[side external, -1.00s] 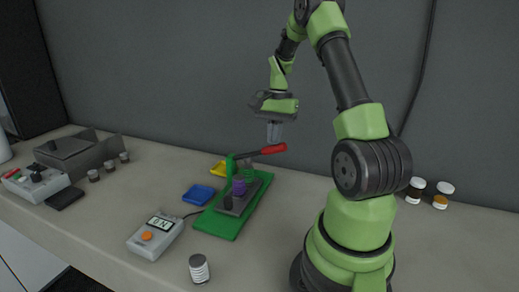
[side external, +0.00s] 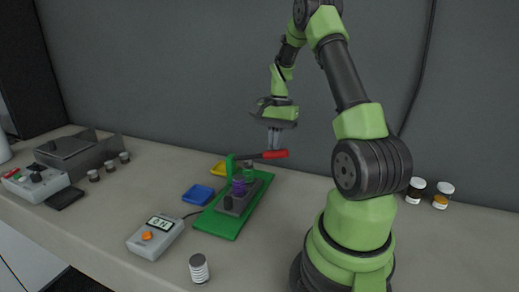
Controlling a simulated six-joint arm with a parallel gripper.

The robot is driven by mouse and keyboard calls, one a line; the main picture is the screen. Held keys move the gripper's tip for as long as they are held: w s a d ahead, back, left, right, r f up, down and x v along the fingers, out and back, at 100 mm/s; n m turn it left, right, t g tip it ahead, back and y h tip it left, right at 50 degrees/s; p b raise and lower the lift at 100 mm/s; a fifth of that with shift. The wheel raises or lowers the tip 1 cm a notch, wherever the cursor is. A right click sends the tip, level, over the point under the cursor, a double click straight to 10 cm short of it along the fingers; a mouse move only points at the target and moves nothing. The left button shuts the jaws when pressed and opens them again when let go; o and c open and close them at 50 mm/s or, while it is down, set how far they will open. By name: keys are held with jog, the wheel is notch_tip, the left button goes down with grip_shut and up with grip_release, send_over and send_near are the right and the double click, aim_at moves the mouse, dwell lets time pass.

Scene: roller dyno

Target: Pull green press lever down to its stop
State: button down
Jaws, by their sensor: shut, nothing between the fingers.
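The green press (side external: 231,167) stands on a green base plate (side external: 221,225) in the middle of the bench. Its dark lever (side external: 248,156) sticks out to the right, nearly level, and ends in a red handle (side external: 275,154). A purple part (side external: 238,187) stands under the lever on the press's grey bed. My gripper (side external: 274,147) points down with its fingers shut and empty. The fingertips are at the red handle, seemingly at its top or just behind it; I cannot tell whether they touch.
A grey meter (side external: 155,237) with an orange button and a silver cylinder (side external: 199,269) stand in front. Blue (side external: 198,195) and yellow (side external: 218,168) trays lie left of the press. Jars (side external: 443,195) stand at the right, a grey box (side external: 80,153) at the left.

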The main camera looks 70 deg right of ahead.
aim_at(276, 155)
jog(key=shift+f, duration=0.25)
jog(key=shift+s+f, duration=0.2)
jog(key=shift+f, duration=1.75)
jog(key=shift+r, duration=5.05)
